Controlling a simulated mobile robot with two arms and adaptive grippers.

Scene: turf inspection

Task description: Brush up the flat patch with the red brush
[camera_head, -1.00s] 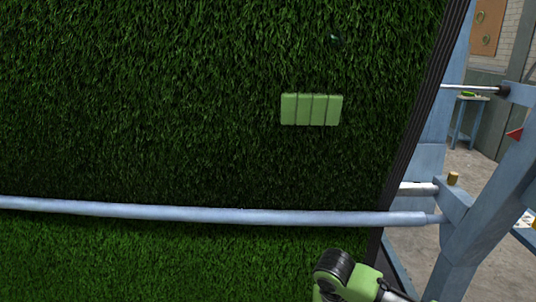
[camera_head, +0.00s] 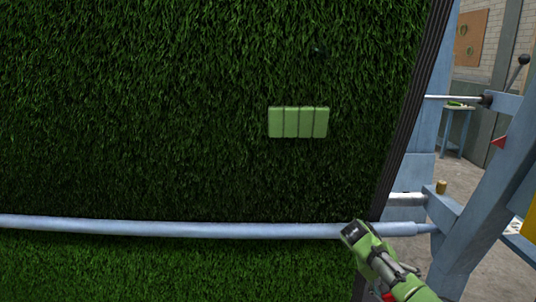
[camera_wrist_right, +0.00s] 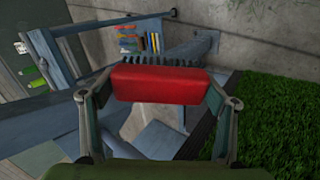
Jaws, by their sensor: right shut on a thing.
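A light green, flat rectangle with vertical grooves (camera_head: 298,122) sits on the upright dark green turf (camera_head: 150,110), right of centre in the head view; it looks like the flat patch. The red brush (camera_wrist_right: 160,83) with dark bristles is between the fingers of my right gripper (camera_wrist_right: 158,90) in the right wrist view. That gripper is shut on it, with the bristles facing away from the wrist. In the head view my right arm shows at the lower right, below and right of the patch. A bit of red shows at the bottom edge there. My left gripper is not in view.
A pale blue roller bar (camera_head: 200,229) crosses the turf below the patch. A dark ribbed edge (camera_head: 408,120) bounds the turf on the right, with blue frame posts (camera_head: 480,205) beyond. In the right wrist view, turf (camera_wrist_right: 270,115) lies to the right of the brush.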

